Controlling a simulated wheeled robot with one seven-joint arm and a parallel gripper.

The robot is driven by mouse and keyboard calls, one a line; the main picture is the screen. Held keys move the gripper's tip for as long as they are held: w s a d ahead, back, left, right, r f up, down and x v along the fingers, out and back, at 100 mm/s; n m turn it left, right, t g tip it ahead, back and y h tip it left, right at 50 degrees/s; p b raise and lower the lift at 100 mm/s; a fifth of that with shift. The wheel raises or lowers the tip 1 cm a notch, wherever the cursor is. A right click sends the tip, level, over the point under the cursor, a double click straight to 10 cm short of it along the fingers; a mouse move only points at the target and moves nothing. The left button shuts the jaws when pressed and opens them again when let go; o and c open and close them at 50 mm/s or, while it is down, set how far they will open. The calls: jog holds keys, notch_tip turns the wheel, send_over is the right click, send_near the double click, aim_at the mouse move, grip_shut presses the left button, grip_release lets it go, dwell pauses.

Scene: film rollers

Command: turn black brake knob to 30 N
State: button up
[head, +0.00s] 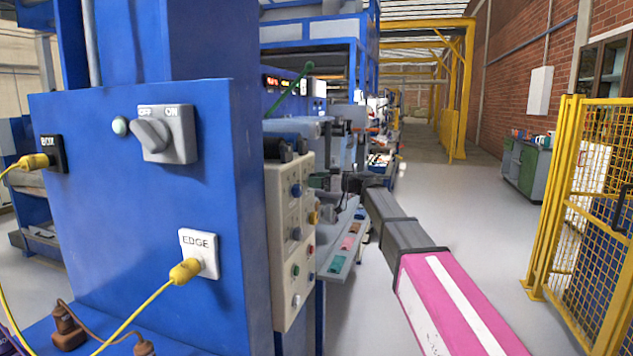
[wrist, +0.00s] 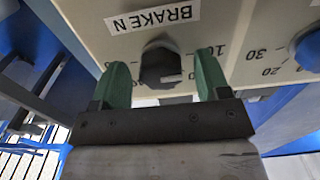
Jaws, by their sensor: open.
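The black brake knob (wrist: 160,66) sits on the cream panel under a white label (wrist: 152,17) reading BRAKE N. A pale pointer line shows on its face, toward the lower right in the wrist view. The number 10 is printed to its right; 20 and 30 stand farther right, and I cannot tell which dial each belongs to. My gripper (wrist: 162,62) is open, with one green finger on each side of the knob. Small gaps seem to remain; contact cannot be told. In the head view my gripper is small and dark at the cream panel (head: 283,240).
A blue knob (wrist: 309,50) sits right of the black one in the wrist view. In the head view, a blue cabinet (head: 130,235) with a grey OFF/ON switch (head: 166,134) stands at left. Yellow mesh fencing (head: 590,200) stands at right. The floor between is clear.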

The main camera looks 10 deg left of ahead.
jog(key=shift+a, duration=0.25)
jog(key=c, duration=0.9)
